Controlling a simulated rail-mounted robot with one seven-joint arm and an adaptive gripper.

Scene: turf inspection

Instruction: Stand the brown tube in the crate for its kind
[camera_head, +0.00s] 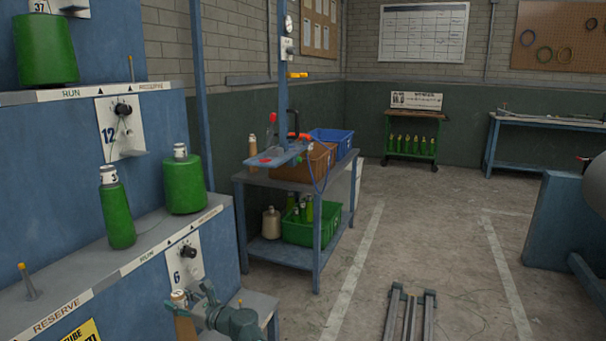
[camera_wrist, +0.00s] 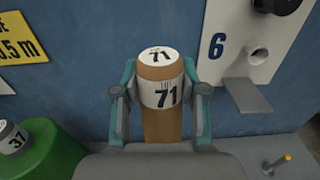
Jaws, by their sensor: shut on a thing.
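My gripper (camera_head: 200,308) is at the bottom of the head view, in front of the blue rack. It is shut on the brown tube (camera_wrist: 158,120), which also shows at its left in the head view (camera_head: 183,318). The tube is upright, with a white top and label reading 71; its lower end is hidden. A brown crate (camera_head: 300,170) stands on the blue table's top. A blue crate (camera_head: 335,140) is behind it, and a green crate (camera_head: 322,232) with green tubes is on the lower shelf.
The blue rack (camera_head: 60,250) at left holds green tubes, one (camera_head: 117,212) on the middle shelf. A plate numbered 6 (camera_wrist: 245,45) with a ledge is right of the tube. The blue table (camera_head: 330,188) carries a stand with a red-topped device.

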